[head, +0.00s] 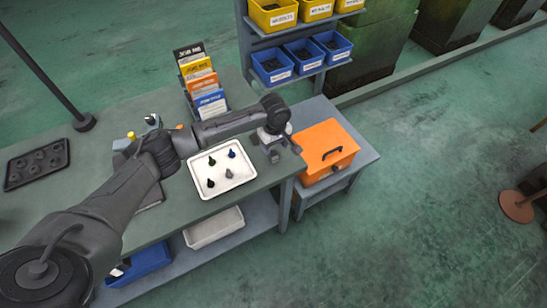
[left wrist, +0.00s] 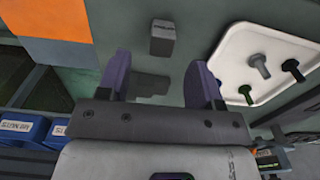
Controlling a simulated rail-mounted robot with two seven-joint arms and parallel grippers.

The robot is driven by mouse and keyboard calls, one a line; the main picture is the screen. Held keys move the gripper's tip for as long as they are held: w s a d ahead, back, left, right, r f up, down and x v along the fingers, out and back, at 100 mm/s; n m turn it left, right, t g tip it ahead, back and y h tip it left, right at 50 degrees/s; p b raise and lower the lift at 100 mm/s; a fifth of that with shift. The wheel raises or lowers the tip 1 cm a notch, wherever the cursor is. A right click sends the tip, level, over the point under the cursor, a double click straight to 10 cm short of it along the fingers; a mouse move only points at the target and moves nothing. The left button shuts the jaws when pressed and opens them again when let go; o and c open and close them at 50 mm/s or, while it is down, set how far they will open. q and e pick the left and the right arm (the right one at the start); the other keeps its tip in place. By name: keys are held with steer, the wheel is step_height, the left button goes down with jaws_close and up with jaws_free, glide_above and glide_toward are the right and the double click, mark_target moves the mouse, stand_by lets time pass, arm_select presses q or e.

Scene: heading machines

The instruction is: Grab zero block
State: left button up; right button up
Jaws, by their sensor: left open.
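A small dark grey block (left wrist: 162,37) with tiny lettering on its edge stands on the green bench top in the left wrist view. I take it for the zero block, but the lettering is too small to read. My left gripper (left wrist: 160,80) is open and empty, and the block lies beyond its fingertips, apart from them. In the head view my left gripper (head: 284,152) hangs over the bench's right end, and I cannot make out the block clearly there. My right gripper is not in view.
A white tray (head: 246,179) with several small pins lies left of the gripper. An orange box (head: 318,142) stands close on its right. Folders (head: 202,88) and a rack of blue bins (head: 272,65) stand behind. A dark tray (head: 37,162) lies far left.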

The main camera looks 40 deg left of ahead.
mark_target(274, 153)
arm_select(q)
steer(key=shift+a+f+b, duration=0.15)
steer(key=shift+f+b, duration=0.3)
steer(key=shift+f, duration=2.9)
steer(key=shift+s, duration=0.1)
jaws_close()
